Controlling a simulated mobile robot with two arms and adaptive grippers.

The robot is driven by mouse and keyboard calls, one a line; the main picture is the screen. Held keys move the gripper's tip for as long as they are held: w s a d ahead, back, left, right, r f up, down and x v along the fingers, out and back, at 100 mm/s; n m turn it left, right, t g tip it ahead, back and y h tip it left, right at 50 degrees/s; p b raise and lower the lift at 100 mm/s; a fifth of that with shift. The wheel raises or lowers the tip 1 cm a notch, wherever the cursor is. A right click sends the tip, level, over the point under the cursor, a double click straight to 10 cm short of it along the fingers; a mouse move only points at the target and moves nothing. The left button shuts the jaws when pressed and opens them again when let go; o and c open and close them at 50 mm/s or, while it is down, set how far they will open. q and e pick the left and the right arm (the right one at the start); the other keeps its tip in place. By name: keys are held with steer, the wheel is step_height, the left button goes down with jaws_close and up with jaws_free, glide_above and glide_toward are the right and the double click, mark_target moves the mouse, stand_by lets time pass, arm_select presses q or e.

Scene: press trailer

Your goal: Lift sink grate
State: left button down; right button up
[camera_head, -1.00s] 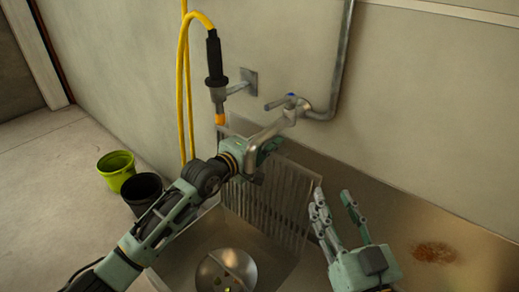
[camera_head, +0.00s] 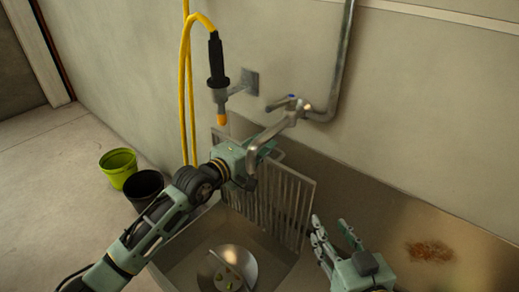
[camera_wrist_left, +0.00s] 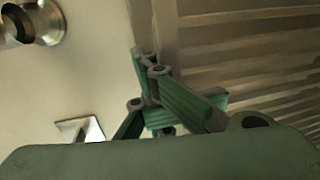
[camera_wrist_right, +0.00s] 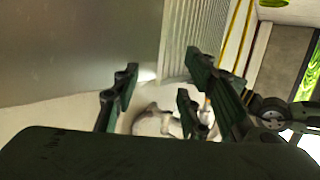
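My left gripper (camera_head: 262,150) is at the grate's upper edge, partly hidden by the faucet. In the left wrist view its fingers (camera_wrist_left: 165,105) are close together beside the slats (camera_wrist_left: 245,60); the contact itself is hidden. My right gripper (camera_head: 330,228) is open and empty, to the right of the grate and apart from it. The right wrist view shows its fingers (camera_wrist_right: 160,100) spread.
The sink basin (camera_head: 185,262) holds a round metal strainer (camera_head: 240,262) with small green bits. A yellow hose sprayer (camera_head: 216,60) hangs on the wall. A green bucket (camera_head: 119,172) and a black bucket (camera_head: 143,187) stand on the floor at left. The right counter (camera_head: 395,215) is clear except for a brown stain.

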steer(key=shift+s+d+f+g+h+p, duration=0.15)
steer(key=shift+s+f+g, duration=0.15)
steer(key=shift+f, duration=0.3)
steer(key=shift+s+d+f+g+h+p, duration=0.15)
steer(key=shift+s+f+g, duration=0.1)
steer(key=shift+f+g, duration=0.3)
steer(key=shift+s+d+f+g+h+p, duration=0.15)
steer(key=shift+s+f+g, duration=0.1)
steer(key=shift+f, duration=0.45)
